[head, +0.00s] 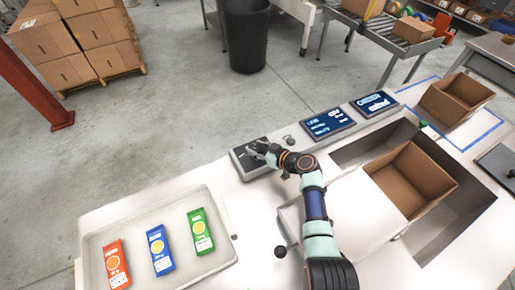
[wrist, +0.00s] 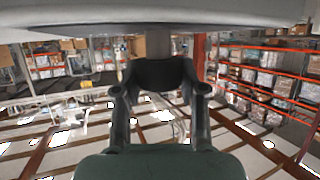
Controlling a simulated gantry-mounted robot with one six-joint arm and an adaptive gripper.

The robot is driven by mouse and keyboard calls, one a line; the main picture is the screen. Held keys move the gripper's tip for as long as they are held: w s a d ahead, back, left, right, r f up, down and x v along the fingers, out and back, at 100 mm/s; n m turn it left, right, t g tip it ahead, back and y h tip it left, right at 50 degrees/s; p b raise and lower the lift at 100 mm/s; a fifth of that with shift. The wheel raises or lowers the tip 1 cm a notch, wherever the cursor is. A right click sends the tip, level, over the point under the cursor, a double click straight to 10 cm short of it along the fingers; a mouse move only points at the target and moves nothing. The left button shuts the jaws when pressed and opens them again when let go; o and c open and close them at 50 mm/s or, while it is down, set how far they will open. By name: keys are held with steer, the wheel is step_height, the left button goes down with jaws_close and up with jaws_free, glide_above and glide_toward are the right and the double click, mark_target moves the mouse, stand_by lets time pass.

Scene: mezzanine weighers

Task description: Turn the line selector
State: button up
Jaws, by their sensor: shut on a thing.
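The line selector is on the grey control panel (head: 246,169) at the left end of the console in the head view. My gripper (head: 259,151) is at this panel and covers most of the selector, so its handle and its setting cannot be read there. In the wrist view my gripper (wrist: 159,72) has its dark fingers closed together around a grey stem (wrist: 158,44), which rises towards a pale surface at the top. The gripper is shut on the selector.
Two lit screens (head: 328,124) stand right of the panel. A pale tray (head: 90,240) with red, blue and green packets lies at front left. An open carton (head: 430,172) sits in a recess on the right, another carton (head: 457,98) behind it. A black ball knob (head: 280,252) is near my arm.

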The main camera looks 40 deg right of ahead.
steer(key=m+h+p, duration=0.1)
steer(key=p, duration=0.1)
steer(key=m+h+p, duration=0.1)
steer(key=m+h, duration=0.1)
steer(key=r+m+h+p, duration=0.1)
steer(key=h+p, duration=0.1)
steer(key=shift+a+m+g+p, duration=0.15)
steer(key=shift+m+g+p, duration=0.15)
steer(key=shift+p, duration=0.05)
steer(key=m+g+h+p, duration=0.1)
steer(key=m+h+p, duration=0.1)
steer(key=h+p, duration=0.1)
steer(key=shift+f+p, duration=0.2)
steer(key=shift+p, duration=0.65)
steer(key=shift+m+p, duration=0.3)
steer(key=shift+f+m+g+h+p, duration=0.3)
steer(key=shift+p, duration=0.4)
steer(key=o, duration=1.2)
steer(key=shift+c, duration=0.2)
steer(key=shift+f+b, duration=0.2)
steer(key=shift+b, duration=0.35)
